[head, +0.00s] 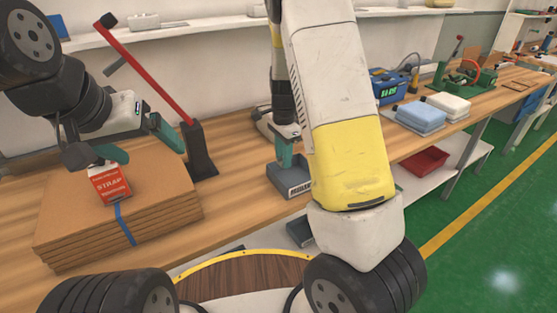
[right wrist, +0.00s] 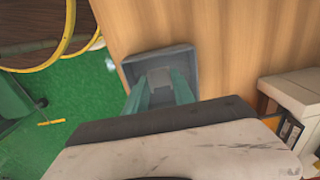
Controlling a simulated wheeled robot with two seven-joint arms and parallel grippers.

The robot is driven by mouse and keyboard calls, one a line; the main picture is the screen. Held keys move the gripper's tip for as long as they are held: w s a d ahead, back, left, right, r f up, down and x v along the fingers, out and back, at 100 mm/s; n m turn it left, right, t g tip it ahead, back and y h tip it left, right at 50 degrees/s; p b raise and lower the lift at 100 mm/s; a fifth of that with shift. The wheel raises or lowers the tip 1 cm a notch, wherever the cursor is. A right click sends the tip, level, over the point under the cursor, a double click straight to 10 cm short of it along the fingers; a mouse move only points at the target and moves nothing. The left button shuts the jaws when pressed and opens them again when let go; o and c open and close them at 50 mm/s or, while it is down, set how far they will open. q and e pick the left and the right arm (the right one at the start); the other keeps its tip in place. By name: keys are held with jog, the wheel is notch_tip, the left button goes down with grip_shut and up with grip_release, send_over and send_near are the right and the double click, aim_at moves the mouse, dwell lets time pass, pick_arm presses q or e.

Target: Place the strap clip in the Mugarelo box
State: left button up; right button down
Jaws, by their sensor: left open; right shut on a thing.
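The Mugarelo box (head: 291,181) is a small open grey box on the wooden bench, in the middle of the head view. The right wrist view shows its grey rim (right wrist: 128,72). My right gripper (head: 285,152) points down over it, with the green fingertips (right wrist: 161,86) in or just above its opening. The fingers are shut on a small grey piece (right wrist: 159,76), which looks like the strap clip and is mostly hidden.
A red and white STRAP carton (head: 111,185) stands on flat cardboard sheets (head: 160,215) bound with a blue strap. A red-handled lever tool (head: 198,150) stands between the cardboard and the grey box. Folded cloths (head: 420,117) and a blue device (head: 388,88) lie further right.

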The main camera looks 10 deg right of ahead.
jog(key=shift+f, duration=3.95)
jog(key=shift+f, duration=0.1)
jog(key=c, duration=1.1)
grip_release()
jog(key=shift+o, duration=0.2)
notch_tip(320, 180, up, 12)
jog(key=shift+r, duration=0.1)
jog(key=s+r+n+t+y, duration=0.1)
jog(key=s+r+n+t, duration=0.2)
jog(key=s+r+n, duration=0.4)
jog(key=s+r+n+t+y, duration=0.1)
jog(key=s+r+n+t, duration=0.2)
jog(key=s+r+n, duration=0.4)
jog(key=s+r, duration=0.5)
jog(key=s, duration=0.5)
jog(key=shift+a+n, duration=0.3)
jog(key=shift+a, duration=0.1)
